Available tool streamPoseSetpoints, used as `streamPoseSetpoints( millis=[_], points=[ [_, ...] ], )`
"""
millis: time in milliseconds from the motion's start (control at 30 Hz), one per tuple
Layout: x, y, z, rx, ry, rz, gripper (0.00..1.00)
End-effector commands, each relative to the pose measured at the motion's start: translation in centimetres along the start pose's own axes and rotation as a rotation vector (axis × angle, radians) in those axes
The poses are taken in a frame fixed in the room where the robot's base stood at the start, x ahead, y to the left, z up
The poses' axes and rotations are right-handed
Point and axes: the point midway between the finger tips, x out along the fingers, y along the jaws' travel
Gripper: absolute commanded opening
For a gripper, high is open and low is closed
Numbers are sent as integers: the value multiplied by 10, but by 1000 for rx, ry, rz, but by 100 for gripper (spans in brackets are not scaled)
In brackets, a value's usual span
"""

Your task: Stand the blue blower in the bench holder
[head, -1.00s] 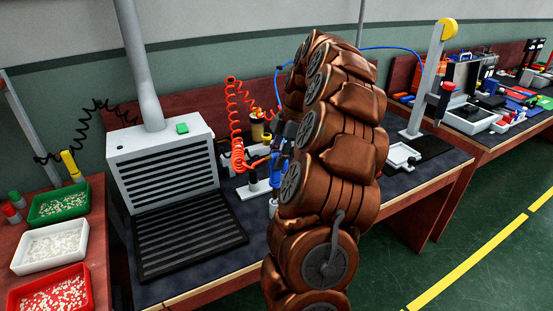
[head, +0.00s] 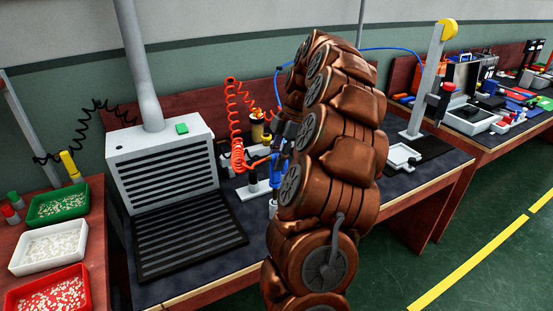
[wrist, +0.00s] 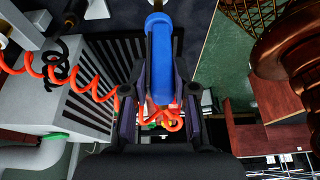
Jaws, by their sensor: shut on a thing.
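The blue blower shows in the wrist view (wrist: 161,62) as a long rounded blue body between my gripper's dark fingers (wrist: 158,40). My gripper is shut on it. In the head view a narrow blue part of the blower (head: 283,160) shows left of my copper arm, above the bench. The arm hides much of the gripper and blower there.
A grey vented box with a slatted black grille (head: 190,235) fills the bench's left side. A coiled orange hose (head: 236,130) hangs behind the post. A white tray (head: 403,156) lies right of my arm. Bins of pellets (head: 50,248) stand at far left.

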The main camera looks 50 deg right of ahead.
Motion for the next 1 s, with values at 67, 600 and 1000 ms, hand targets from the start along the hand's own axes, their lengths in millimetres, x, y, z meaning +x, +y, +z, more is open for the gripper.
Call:
streamPoseSetpoints(
  millis=[67, 600, 1000],
  points=[
    [2, 0, 0, 0, 0, 0, 0],
    [12, 0, 4, 0, 0, 0, 0],
    [19, 0, 7, 0, 0, 0, 0]
  ],
)
